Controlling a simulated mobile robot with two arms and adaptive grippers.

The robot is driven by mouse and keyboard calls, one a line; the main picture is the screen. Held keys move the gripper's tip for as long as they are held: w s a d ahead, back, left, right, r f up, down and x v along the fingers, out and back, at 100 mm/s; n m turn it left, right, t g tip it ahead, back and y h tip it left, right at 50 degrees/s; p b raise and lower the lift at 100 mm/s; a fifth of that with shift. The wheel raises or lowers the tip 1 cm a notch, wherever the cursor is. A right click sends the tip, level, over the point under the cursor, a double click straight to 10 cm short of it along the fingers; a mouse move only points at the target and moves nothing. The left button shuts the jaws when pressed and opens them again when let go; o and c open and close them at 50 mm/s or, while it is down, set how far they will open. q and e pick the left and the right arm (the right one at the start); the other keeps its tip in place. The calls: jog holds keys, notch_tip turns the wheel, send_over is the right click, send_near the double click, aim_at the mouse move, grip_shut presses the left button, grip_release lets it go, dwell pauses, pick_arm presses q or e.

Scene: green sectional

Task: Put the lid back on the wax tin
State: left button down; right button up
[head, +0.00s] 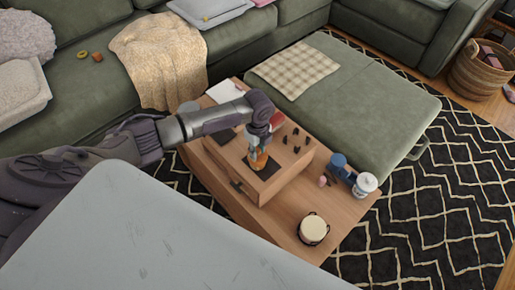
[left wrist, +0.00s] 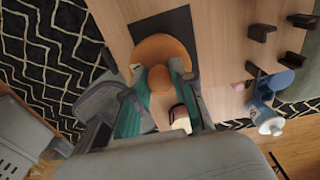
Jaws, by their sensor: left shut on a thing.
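My left gripper (head: 259,152) is shut on an orange rounded thing (head: 258,163), over a dark mat on the raised wooden box. In the left wrist view, it shows as a wide orange disc (left wrist: 160,50) with rounder orange parts between the teal finger pads. It looks like a knobbed lid, but I cannot be sure, nor whether it touches the mat. A round cream container (head: 313,229) with a dark rim stands on the lower tabletop; I cannot tell if it is the wax tin. It is partly hidden in the left wrist view (left wrist: 180,116). My right gripper is not in view.
Several dark pegs (head: 296,140) stand on the wooden box (head: 278,188). A green ottoman (head: 360,110) adjoins the table.

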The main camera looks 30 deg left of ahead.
pick_arm(q)
jog(key=shift+c, duration=2)
grip_release()
jog(key=shift+r, duration=0.1)
jog(key=shift+r+p, duration=3.45)
jog(key=shift+p, duration=0.25)
jog(key=shift+c, duration=0.3)
grip_shut()
